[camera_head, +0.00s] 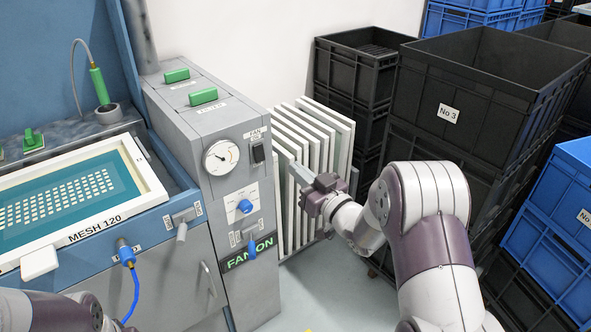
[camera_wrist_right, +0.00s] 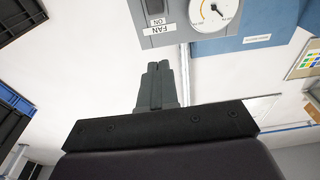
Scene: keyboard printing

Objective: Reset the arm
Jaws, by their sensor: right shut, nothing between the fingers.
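My right arm (camera_head: 430,220) reaches up from the lower right in the head view. Its gripper (camera_head: 300,172) is shut and empty, in front of the stacked white frames and to the right of the grey control cabinet (camera_head: 205,125). In the right wrist view the two fingers (camera_wrist_right: 157,80) lie together, with the cabinet's gauge (camera_wrist_right: 214,10) and fan switch beyond them. Part of my left arm (camera_head: 50,312) shows at the bottom left of the head view; its gripper is out of the picture.
A screen-printing frame marked MESH 120 (camera_head: 148,172) lies on the blue machine at left. White frames (camera_head: 343,150) lean upright behind my right gripper. Black crates (camera_head: 490,75) and blue crates (camera_head: 555,240) stand at right. Grey floor (camera_head: 320,290) is open between cabinet and arm.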

